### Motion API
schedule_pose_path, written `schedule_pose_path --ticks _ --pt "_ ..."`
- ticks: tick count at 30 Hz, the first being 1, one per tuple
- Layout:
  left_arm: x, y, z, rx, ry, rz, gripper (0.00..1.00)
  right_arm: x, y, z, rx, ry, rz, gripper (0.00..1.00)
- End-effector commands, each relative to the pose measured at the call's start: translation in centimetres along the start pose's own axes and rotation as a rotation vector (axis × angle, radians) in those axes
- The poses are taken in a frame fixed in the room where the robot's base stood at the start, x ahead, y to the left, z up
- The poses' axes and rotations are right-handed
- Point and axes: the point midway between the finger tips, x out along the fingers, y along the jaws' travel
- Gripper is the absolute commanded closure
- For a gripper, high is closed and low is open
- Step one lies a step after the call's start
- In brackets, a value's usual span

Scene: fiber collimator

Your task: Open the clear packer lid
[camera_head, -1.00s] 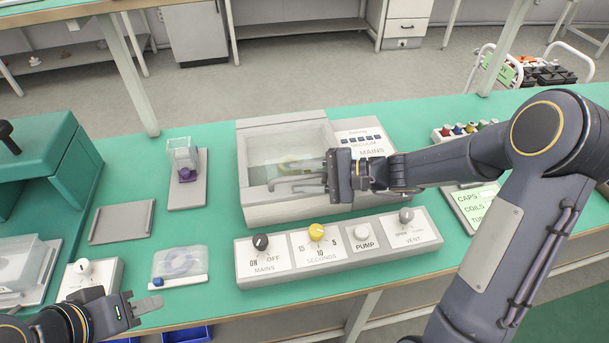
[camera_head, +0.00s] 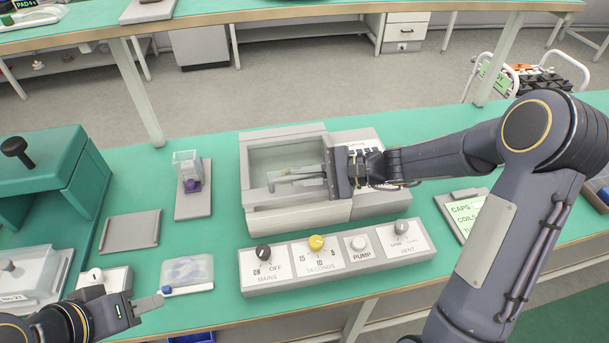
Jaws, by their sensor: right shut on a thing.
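The packer (camera_head: 375,207) is a grey box on the green bench, with a clear lid (camera_head: 285,157) over its well. A grey bar handle (camera_head: 290,179) runs along the lid's front. My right gripper (camera_head: 325,175) reaches in from the right and is shut on the right end of this handle. It hides that end and part of the packer's label. How far the lid is raised is hard to tell. My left gripper (camera_head: 142,304) is low at the left, near the bench's front edge, away from the packer. Its finger gap is not clear.
A control panel (camera_head: 345,278) with knobs stands before the packer. A clear pouch (camera_head: 188,270), a grey plate (camera_head: 130,231) and a stand with a clear cup (camera_head: 187,166) lie to the left. A teal press (camera_head: 45,160) is at far left, and a green-labelled board (camera_head: 466,213) at right.

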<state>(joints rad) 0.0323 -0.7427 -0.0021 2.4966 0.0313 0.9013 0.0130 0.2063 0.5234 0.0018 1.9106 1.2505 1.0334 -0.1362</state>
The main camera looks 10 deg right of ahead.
Motion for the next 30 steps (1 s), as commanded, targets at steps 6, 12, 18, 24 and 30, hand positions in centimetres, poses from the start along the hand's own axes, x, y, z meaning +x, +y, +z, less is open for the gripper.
schedule_pose_path --ticks 6,12,18,24,30 --pt "-5.5 2.5 -2.8 0.000 0.001 0.000 0.64 -0.8 -5.1 2.0 0.150 0.003 0.065 1.00" --pt "-8.1 3.7 -4.1 0.000 0.000 0.000 0.64 -0.9 -8.1 2.2 0.274 0.003 0.118 1.00" --pt "-9.0 4.1 -4.5 0.000 0.000 0.000 0.64 -0.8 -10.0 2.0 0.306 0.003 0.130 1.00" --pt "-9.3 4.2 -4.7 0.000 0.000 0.000 0.64 -0.7 -11.1 1.9 0.305 0.002 0.131 1.00" --pt "-9.3 4.2 -4.7 0.000 0.000 0.000 0.64 -0.7 -11.3 1.8 0.304 0.002 0.130 1.00"
